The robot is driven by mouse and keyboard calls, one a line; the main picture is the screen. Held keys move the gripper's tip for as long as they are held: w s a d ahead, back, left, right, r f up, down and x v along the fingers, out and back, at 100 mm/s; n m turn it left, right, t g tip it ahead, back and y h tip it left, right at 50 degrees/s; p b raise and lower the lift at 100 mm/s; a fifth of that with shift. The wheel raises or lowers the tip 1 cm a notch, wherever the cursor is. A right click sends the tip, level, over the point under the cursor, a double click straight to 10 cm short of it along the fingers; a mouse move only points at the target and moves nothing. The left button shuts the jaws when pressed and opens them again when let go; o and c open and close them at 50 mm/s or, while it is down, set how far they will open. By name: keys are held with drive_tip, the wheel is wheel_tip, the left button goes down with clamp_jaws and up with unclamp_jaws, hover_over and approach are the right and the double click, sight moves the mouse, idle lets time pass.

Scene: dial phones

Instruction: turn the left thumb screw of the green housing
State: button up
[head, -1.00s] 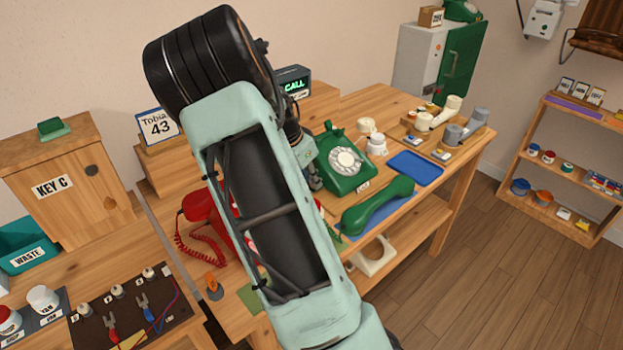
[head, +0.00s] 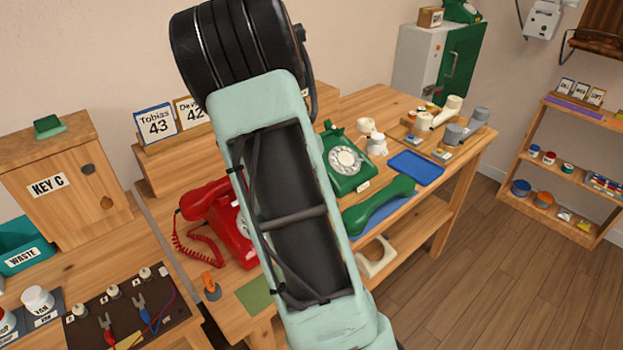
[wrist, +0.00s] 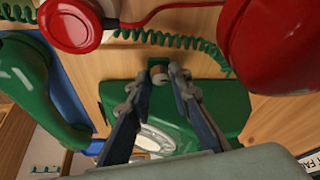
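The green housing (head: 343,183) is a dial phone body on the table, partly behind my arm in the head view. In the wrist view the housing (wrist: 222,103) lies beyond my fingers, with part of its pale dial (wrist: 158,137) between them. A small cream and grey knob (wrist: 158,76), which looks like a thumb screw, shows at the housing's edge. My gripper (wrist: 155,80) is open, one fingertip on each side of this knob. I cannot tell whether the fingers touch it. My arm hides the gripper in the head view.
The green handset (head: 378,205) lies right of the housing. A red phone (head: 215,212) stands to the left; its red handset (wrist: 275,45) is close to my gripper in the wrist view. A blue tray (head: 416,168) and cream parts (head: 376,144) are nearby.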

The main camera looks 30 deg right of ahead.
drive_tip(key=shift+o, duration=1.4)
drive_tip(key=shift+r, duration=0.1)
drive_tip(key=v, duration=1.2)
drive_tip(key=shift+a, duration=0.1)
